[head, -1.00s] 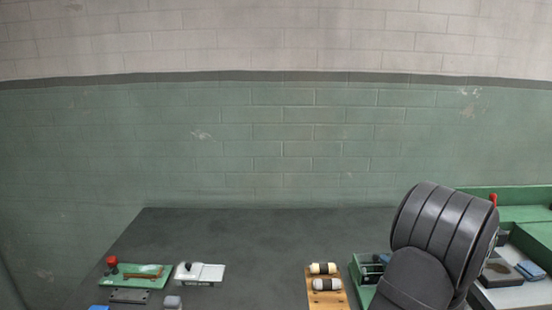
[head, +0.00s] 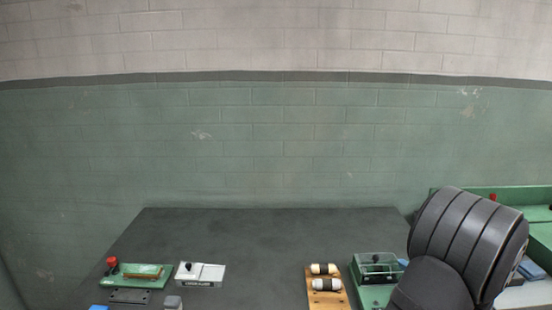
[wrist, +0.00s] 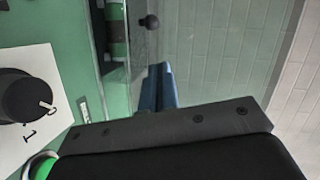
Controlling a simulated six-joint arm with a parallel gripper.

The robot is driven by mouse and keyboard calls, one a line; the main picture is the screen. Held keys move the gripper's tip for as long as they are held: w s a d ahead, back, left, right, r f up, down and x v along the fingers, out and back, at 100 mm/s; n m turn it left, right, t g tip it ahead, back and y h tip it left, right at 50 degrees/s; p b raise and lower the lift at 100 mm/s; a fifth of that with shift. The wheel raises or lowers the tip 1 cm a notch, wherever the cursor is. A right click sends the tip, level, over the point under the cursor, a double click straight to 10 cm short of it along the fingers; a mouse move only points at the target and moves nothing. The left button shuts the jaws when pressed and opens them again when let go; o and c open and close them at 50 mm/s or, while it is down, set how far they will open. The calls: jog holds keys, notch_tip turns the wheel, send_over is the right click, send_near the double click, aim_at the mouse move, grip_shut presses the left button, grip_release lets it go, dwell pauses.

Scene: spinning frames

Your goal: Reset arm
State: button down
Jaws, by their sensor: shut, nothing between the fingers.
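My gripper (wrist: 158,88) shows in the wrist view as blue fingers pressed together, standing up beyond a dark grey plate with screws. It is shut and empty, and it appears clear of the things around it. In the head view my dark ribbed arm (head: 465,245) rises at the lower right; the gripper itself does not show there. In the wrist view a black rotary knob (wrist: 22,97) on a white plate (wrist: 38,70) marked 0 and 1 lies to the left of my fingers. A small round black knob (wrist: 149,22) is above them.
A green box with a clear cover (head: 378,263) stands just left of my arm. A wooden board (head: 325,292) holds two cylinders. A green board with a red knob (head: 138,274) and a white switch box (head: 200,274) stand at left. The dark bench's back middle (head: 265,235) is clear.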

aim_at(385, 271)
jog(key=v, duration=0.8)
jog(key=x, duration=1)
jog(key=shift+a, duration=0.15)
jog(key=w+a, duration=0.1)
jog(key=a+f, duration=0.1)
jog(key=shift+w+a, duration=0.4)
jog(key=shift+w+a+f, duration=0.15)
jog(key=shift+w, duration=0.05)
jog(key=d, duration=1.3)
jog(key=shift+s+d, duration=0.1)
jog(key=shift+d, duration=0.3)
jog(key=s+d, duration=0.1)
jog(key=s+d+r, duration=0.1)
jog(key=s+d, duration=0.1)
jog(key=shift+d+r, duration=0.25)
jog(key=shift+d, duration=0.05)
jog(key=v, duration=0.8)
jog(key=w+a+r+n+g, duration=0.2)
jog(key=w+a+n+g, duration=0.1)
jog(key=a+n+g, duration=0.2)
jog(key=shift+w+r+y, duration=0.2)
jog(key=shift+r+y, duration=0.1)
jog(key=shift+r, duration=0.1)
